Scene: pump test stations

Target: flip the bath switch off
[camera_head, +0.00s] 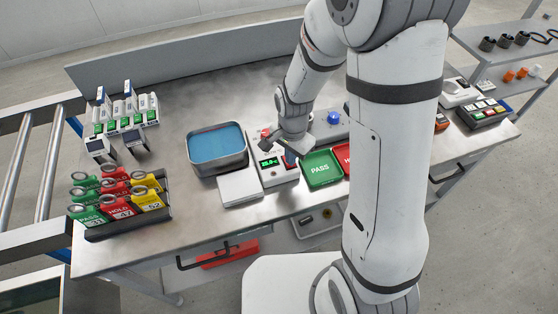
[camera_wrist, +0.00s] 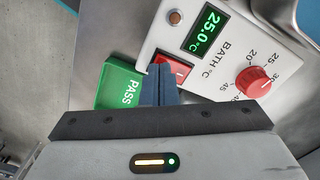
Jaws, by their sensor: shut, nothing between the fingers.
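The bath control box (camera_wrist: 215,55), white and marked BATH °C, fills the upper right of the wrist view. Its green display (camera_wrist: 208,29) reads 25.0. The red bath switch (camera_wrist: 178,71) is a rocker set below the display. My gripper (camera_wrist: 158,72) is shut and empty, with its fingertips over the left part of the switch and hiding some of it. I cannot tell whether they touch it. In the head view the box (camera_head: 279,177) stands right of the blue water bath (camera_head: 216,145), under my wrist.
A red dial (camera_wrist: 254,82) and a small amber-brown lamp (camera_wrist: 175,18) are on the box. A green PASS tray (camera_wrist: 118,88) lies close beside it. A white pad (camera_head: 240,188) lies in front of the bath. A rack of coloured tags (camera_head: 125,212) stands at the left.

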